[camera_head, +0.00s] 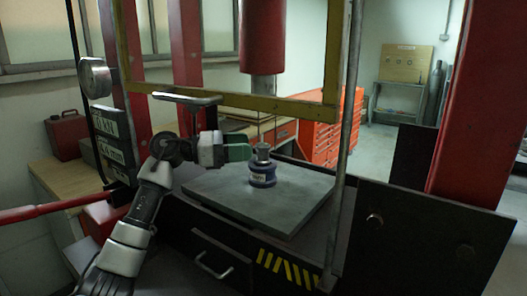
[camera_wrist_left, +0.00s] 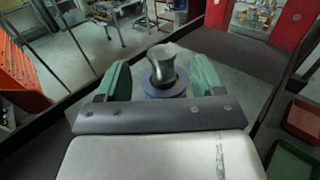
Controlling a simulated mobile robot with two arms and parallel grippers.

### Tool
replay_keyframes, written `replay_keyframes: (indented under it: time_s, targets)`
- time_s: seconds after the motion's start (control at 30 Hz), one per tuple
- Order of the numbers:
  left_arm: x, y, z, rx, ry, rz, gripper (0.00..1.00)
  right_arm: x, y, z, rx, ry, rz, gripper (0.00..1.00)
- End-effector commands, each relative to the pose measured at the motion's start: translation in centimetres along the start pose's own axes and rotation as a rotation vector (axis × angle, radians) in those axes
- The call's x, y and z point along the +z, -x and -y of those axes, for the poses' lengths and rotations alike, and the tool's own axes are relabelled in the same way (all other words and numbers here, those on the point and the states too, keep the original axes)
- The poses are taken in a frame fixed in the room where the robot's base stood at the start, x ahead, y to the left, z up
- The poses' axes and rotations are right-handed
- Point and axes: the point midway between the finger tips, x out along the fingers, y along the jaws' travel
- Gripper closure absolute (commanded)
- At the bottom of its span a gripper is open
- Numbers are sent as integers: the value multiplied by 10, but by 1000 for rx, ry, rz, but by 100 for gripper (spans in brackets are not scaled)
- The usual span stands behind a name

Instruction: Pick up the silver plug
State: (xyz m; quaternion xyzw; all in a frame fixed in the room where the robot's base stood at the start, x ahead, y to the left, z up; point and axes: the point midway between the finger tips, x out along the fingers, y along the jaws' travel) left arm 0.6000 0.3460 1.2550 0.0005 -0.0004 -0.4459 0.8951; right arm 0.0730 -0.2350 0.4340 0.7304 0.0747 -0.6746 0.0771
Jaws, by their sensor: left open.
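The silver plug (camera_head: 263,152) stands upright in the top of a blue, ring-shaped valve body (camera_head: 262,175) with a white label. The body sits on a grey plate (camera_head: 225,190). My left gripper (camera_head: 240,152) comes in from the left at the height of the plug. In the left wrist view, its green fingers (camera_wrist_left: 162,82) are open, one on each side of the silver plug (camera_wrist_left: 163,66), with gaps showing. The plug flares at its top, and the blue body (camera_wrist_left: 165,84) shows below it. My right gripper is not in view.
A thin upright post (camera_head: 345,150) stands right of the plate. A red tool cabinet (camera_head: 335,130) stands behind. The plate around the body is clear.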

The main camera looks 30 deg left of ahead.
Motion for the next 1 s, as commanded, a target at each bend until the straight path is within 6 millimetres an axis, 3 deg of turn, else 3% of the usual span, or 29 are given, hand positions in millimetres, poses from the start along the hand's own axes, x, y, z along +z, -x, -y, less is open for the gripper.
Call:
replay_keyframes:
  time_s: [0.33, 0.67, 1.0]
  targets:
    - [0, -46, 3, -1, 3, 1, 32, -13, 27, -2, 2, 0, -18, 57]
    - [-3, -52, 3, 0, 0, -1, 34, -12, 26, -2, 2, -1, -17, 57]
    - [-2, -51, 3, 0, 0, -1, 86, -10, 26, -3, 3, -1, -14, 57]
